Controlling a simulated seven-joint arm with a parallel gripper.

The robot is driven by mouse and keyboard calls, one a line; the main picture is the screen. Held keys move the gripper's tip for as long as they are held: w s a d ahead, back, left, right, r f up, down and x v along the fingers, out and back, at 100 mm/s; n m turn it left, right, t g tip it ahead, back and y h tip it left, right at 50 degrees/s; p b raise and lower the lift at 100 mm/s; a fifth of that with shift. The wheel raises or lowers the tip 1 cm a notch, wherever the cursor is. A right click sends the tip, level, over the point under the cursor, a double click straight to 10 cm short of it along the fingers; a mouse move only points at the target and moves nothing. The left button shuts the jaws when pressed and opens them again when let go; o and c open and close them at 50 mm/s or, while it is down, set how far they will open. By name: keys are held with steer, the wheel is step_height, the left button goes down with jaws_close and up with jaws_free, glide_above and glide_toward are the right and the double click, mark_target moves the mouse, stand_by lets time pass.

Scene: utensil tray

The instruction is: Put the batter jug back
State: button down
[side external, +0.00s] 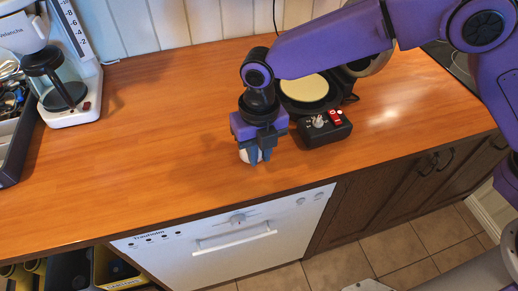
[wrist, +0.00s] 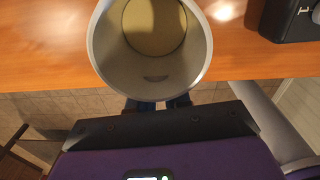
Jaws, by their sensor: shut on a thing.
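The batter jug (side external: 245,155) is a white vessel, mostly hidden behind my gripper in the side view, low at the counter near its front edge. In the wrist view I look down into the open jug (wrist: 106,60), with pale yellow at its bottom. My gripper (side external: 256,158) is shut on the jug's near side; its fingertips show at the jug's edge in the wrist view (wrist: 158,104). I cannot tell whether the jug touches the counter.
A round waffle iron or griddle with a pale plate (side external: 304,88) and its black control box (side external: 324,128) stand just right of my gripper. A coffee maker (side external: 66,103) and a utensil tray (side external: 14,150) are at the far left. The wooden counter (side external: 150,150) between is clear.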

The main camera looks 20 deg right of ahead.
steer(key=c, duration=1.1)
jaws_free()
steer(key=shift+f, duration=0.15)
step_height(320, 180, up, 11)
steer(key=shift+r, duration=0.7)
steer(key=shift+d, duration=0.1)
